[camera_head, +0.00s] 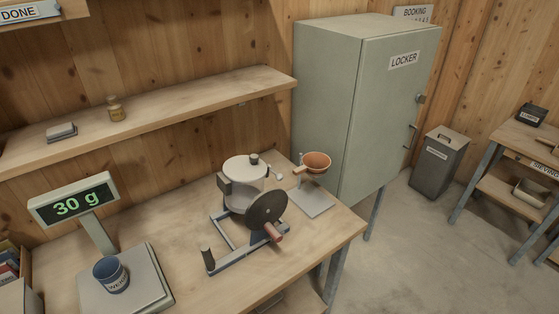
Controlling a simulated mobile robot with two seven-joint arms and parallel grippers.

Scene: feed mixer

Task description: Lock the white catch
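The feed mixer (243,195) stands on the wooden workbench (180,245). Its pale round lid (243,167) lies on top of the drum and has a dark knob. A small whitish part (278,175), which looks like the white catch, sticks out at the right side of the lid. It is too small to tell whether it is locked. A dark disc (267,208) with a reddish-brown handle (274,232) is on the mixer's front. Neither of my grippers is in view.
A scale with a display (74,203) reading 30 g carries a blue cup (111,274) at the left. A copper-coloured funnel (317,162) on a stand is right of the mixer. A green locker (365,105) stands behind the bench's right end. A shelf (190,105) hangs above.

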